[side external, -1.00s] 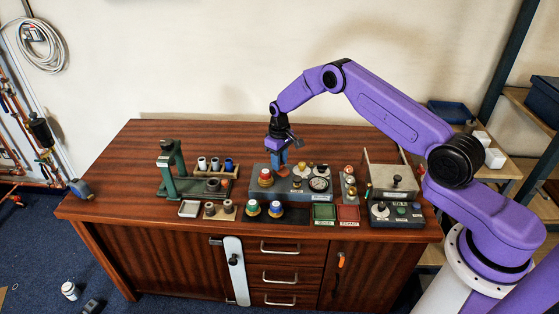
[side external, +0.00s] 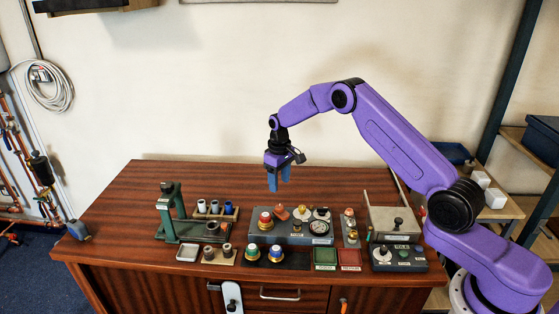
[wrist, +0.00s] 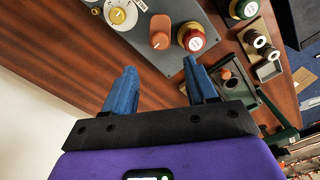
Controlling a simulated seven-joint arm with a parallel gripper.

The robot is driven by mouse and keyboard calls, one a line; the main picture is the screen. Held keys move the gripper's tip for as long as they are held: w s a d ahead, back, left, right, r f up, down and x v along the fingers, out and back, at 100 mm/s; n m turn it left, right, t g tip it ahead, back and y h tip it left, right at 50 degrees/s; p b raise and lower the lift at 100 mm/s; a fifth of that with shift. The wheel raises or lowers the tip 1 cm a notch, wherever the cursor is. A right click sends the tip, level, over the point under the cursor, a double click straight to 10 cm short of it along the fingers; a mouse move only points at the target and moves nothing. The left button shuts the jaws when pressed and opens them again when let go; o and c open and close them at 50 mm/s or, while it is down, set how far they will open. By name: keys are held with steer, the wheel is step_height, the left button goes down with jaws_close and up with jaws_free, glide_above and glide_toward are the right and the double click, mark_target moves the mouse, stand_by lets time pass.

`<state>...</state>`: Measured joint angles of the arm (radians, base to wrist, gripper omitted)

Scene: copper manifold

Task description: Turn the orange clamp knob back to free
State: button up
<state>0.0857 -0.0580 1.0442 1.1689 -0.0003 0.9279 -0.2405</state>
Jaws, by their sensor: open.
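The orange clamp knob (side external: 281,213) stands on the grey panel (side external: 262,239), between a red-and-gold knob (side external: 265,221) and a pale round dial. In the wrist view the orange knob (wrist: 160,40) is beyond the fingertips, roughly in line with the gap between them; its exact angle is hard to tell. My gripper (side external: 280,188) hangs above the panel, blue fingers pointing down, a clear gap over the knob. In the wrist view the gripper (wrist: 160,68) has its fingers apart and nothing between them.
A round gauge (side external: 318,228) and a yellow-centred dial (wrist: 118,16) share the panel. A green press stand (side external: 170,213) is at left. Green (side external: 324,258) and red (side external: 349,259) trays lie in front. The bench behind the panel is clear.

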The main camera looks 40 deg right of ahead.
step_height(320, 180, up, 8)
steer(key=shift+f, duration=0.2)
steer(key=shift+a, duration=0.1)
steer(key=s+a+r+n, duration=0.3)
steer(key=s+a+r, duration=0.3)
steer(key=s, duration=0.4)
steer(key=s+a+r+n, duration=0.2)
steer(key=s+a+r, duration=0.1)
steer(key=s+a, duration=0.65)
steer(key=s+d+n, duration=0.2)
steer(key=s+d, duration=0.2)
steer(key=s, duration=0.9)
steer(key=s+d+n, duration=0.3)
steer(key=s+d, duration=0.1)
steer(key=s, duration=1)
